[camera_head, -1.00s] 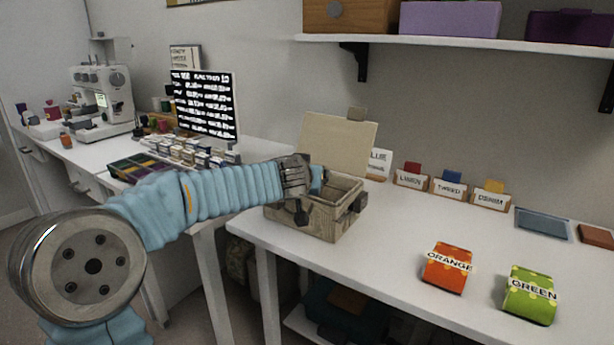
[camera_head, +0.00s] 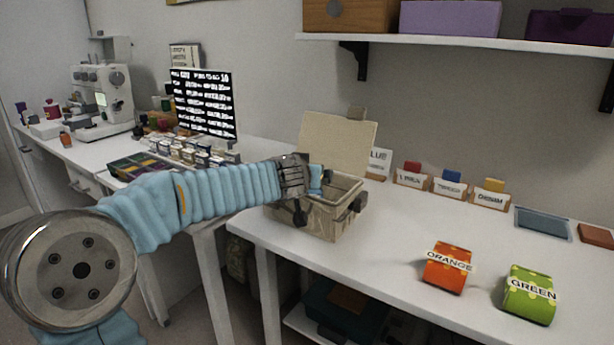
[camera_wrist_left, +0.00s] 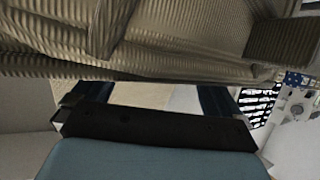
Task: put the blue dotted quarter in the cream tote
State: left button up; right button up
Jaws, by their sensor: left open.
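The cream tote (camera_head: 312,222) stands on the near table with its lid (camera_head: 336,143) raised at the back. My left gripper (camera_head: 312,180) is at the tote's left rim, over its opening. In the left wrist view its open fingers (camera_wrist_left: 143,95) have nothing visible between them, and the ribbed tote wall (camera_wrist_left: 130,40) fills the top. A small light-blue patch shows beside the gripper in the head view; I cannot tell whether it is fabric or part of the gripper. I cannot clearly make out the blue dotted quarter. My right gripper is not in view.
An orange dotted quarter (camera_head: 447,268) and a green one (camera_head: 530,296) lie to the right. Label cards (camera_head: 450,186) stand along the wall, one partly hidden by the tote. A shelf (camera_head: 450,45) hangs above. The table between tote and quarters is clear.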

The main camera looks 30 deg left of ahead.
pick_arm(q)
jog(key=p+v, duration=0.3)
jog(key=v, duration=0.8)
